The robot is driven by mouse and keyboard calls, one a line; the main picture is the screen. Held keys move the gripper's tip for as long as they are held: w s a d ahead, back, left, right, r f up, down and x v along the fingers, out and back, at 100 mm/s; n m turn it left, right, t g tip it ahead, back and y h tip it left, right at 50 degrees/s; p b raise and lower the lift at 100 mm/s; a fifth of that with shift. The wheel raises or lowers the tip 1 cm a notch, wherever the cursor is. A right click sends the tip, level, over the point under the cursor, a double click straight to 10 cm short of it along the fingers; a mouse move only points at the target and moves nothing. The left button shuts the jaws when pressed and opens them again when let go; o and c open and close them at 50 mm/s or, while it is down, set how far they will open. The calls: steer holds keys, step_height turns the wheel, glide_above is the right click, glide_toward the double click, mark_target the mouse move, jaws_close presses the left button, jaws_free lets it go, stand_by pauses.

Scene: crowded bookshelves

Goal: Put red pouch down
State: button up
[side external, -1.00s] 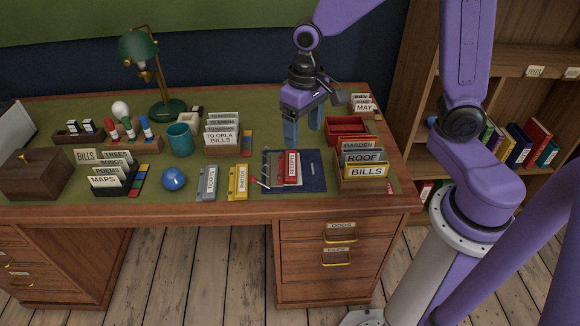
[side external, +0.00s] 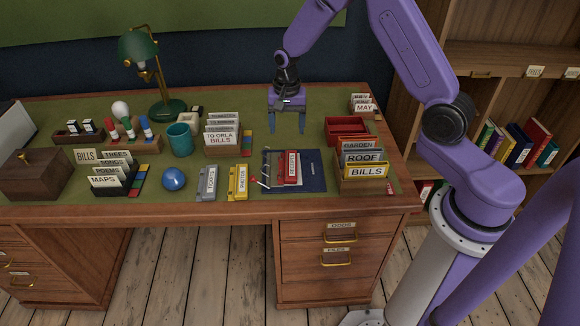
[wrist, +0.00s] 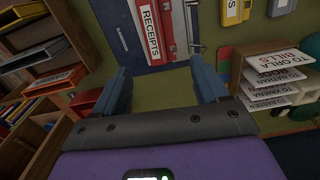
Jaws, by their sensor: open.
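The red pouch (side external: 291,168), labelled RECEIPTS in the wrist view (wrist: 154,30), lies on a dark blue folder (side external: 313,183) near the desk's front edge. A grey ring-binder piece lies beside it on the folder's left part. My gripper (side external: 287,130) is open and empty above the green desk top, behind the pouch and apart from it. In the wrist view both blue fingers (wrist: 164,85) are spread with bare desk between them, and the pouch lies beyond their tips.
A card box with GARDEN, ROOF and BILLS tabs (side external: 364,182) and a red tray (side external: 346,130) stand to the right. Yellow (side external: 238,182) and grey (side external: 207,184) pouches lie left of the folder. The TO ORLA BILLS card box (side external: 223,140) stands left of my gripper.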

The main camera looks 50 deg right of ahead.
glide_above(288, 164)
steer(key=f, duration=0.8)
steer(key=shift+w+d, duration=0.1)
steer(key=shift+w, duration=0.15)
steer(key=shift+s+a+f, duration=0.1)
steer(key=shift+s+f, duration=0.05)
steer(key=shift+f, duration=1.15)
steer(key=shift+s+a+f, duration=0.1)
steer(key=shift+f, duration=1.2)
steer(key=shift+f, duration=0.15)
steer(key=c, duration=0.9)
steer(key=shift+c, duration=0.2)
